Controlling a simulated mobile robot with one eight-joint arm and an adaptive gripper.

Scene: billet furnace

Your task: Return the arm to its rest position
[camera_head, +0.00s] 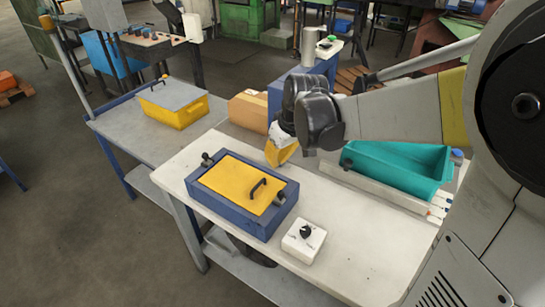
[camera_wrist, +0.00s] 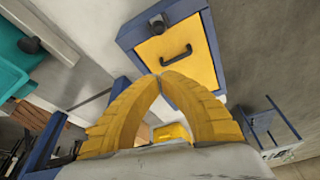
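My arm reaches in from the right in the head view, over the white table (camera_head: 345,245). My gripper (camera_head: 281,155) hangs above the table, behind the blue box furnace (camera_head: 237,221). In the wrist view the yellow fingers of my gripper (camera_wrist: 160,76) curve together and their tips meet, with nothing seen between the tips. The furnace has a yellow lid (camera_head: 238,184) with a black handle (camera_head: 257,188), and the lid lies closed. The furnace also shows ahead of the fingertips in the wrist view (camera_wrist: 128,38). My gripper appears apart from it.
A white knob box (camera_head: 303,243) stands in front of the furnace. A teal bin (camera_head: 395,178) sits at the right, below my arm. A cardboard box (camera_head: 248,112) is behind. A yellow box with grey lid (camera_head: 180,115) stands on the grey table (camera_head: 128,128) at left.

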